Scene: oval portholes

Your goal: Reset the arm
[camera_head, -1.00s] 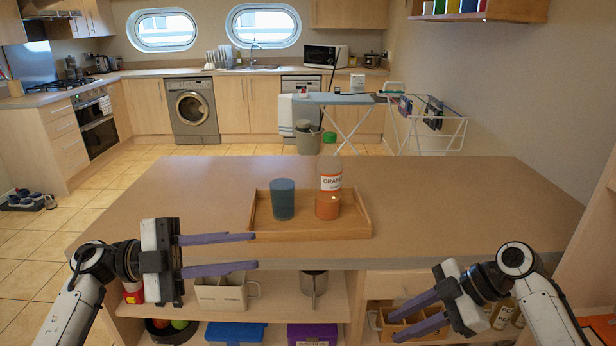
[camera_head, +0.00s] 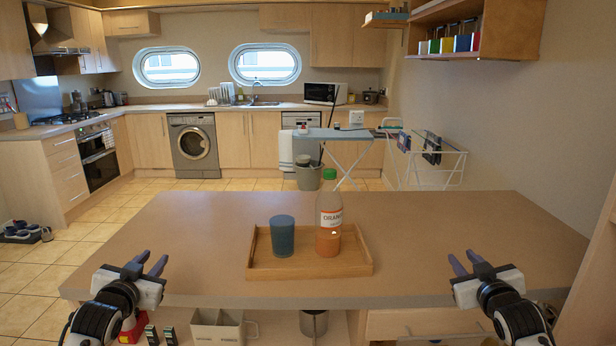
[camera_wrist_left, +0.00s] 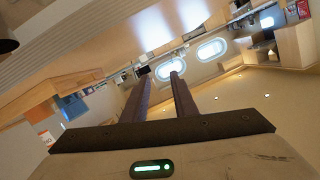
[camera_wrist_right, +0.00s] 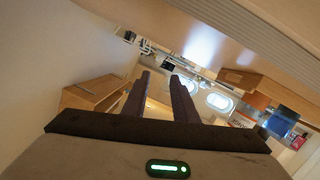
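My left gripper (camera_head: 150,260) is at the left front corner of the island counter, with its fingers pointing away from me. It is empty, and its two fingers stand apart in the left wrist view (camera_wrist_left: 160,82). My right gripper (camera_head: 464,258) is at the right front of the counter in a roughly mirrored pose. It is also empty, with its fingers apart in the right wrist view (camera_wrist_right: 160,82). Neither gripper touches an object.
The counter (camera_head: 420,235) holds a wooden tray (camera_head: 350,268) with a blue cup (camera_head: 282,235) and an orange juice bottle (camera_head: 329,215). Both counter sides are clear. A white holder (camera_head: 217,328) stands on the shelf below. Wall shelves (camera_head: 500,38) hang upper right.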

